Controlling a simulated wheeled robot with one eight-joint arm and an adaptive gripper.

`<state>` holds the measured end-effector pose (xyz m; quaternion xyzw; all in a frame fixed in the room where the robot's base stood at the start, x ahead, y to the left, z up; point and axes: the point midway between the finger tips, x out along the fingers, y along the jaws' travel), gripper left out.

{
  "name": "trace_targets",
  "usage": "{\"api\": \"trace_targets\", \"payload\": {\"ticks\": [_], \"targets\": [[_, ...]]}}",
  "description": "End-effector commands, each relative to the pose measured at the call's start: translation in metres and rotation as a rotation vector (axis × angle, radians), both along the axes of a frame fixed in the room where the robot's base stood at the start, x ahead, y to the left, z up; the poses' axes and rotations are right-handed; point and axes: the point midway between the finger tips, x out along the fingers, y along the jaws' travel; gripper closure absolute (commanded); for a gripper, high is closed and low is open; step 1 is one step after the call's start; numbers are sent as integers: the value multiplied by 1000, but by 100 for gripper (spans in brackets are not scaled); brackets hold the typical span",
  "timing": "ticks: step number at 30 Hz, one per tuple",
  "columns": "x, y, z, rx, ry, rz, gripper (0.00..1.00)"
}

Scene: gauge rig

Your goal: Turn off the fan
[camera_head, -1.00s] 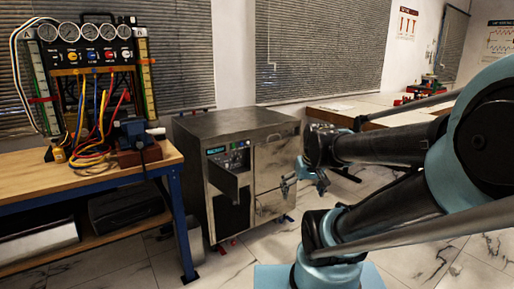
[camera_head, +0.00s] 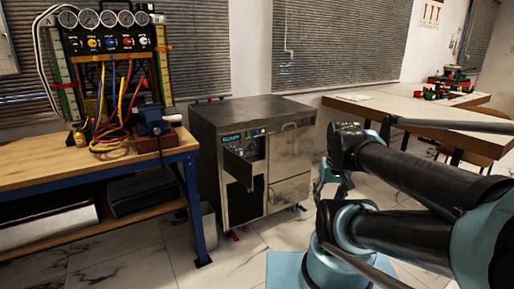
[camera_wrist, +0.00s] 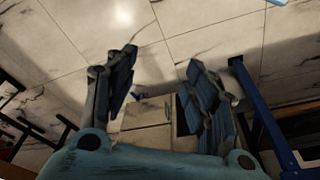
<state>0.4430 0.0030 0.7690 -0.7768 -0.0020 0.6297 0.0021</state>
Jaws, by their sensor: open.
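No fan can be made out for certain. A grey metal cabinet (camera_head: 292,162) stands on the floor in the middle of the head view. Its front has a control panel (camera_head: 243,138) with a small lit display, and a dark flap (camera_head: 238,168) sticks out below it. My gripper (camera_head: 331,184) is right of the cabinet in the head view, partly hidden by my arm. In the wrist view my gripper (camera_wrist: 162,64) has its two fingers spread apart, with nothing held. A pale panelled front, probably the cabinet (camera_wrist: 148,111), shows between the fingers.
A wooden workbench (camera_head: 40,160) with blue legs stands left, carrying a gauge rig (camera_head: 103,42), coloured hoses and a blue vise (camera_head: 153,125). A pale table (camera_head: 400,105) stands back right.

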Motion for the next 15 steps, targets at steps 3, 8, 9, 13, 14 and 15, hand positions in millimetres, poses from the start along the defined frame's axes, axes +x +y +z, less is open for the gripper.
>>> {"api": "trace_targets", "payload": {"ticks": [3, 8, 9, 13, 14, 15], "targets": [[18, 5, 10, 19, -18, -28, 86], [49, 14, 23, 52, -49, -76, 100], [56, 16, 26, 61, -56, -90, 100], [82, 25, 35, 92, -78, -131, 100], [87, 27, 36, 99, -84, -140, 100], [96, 30, 39, 109, -91, -152, 100]]}}
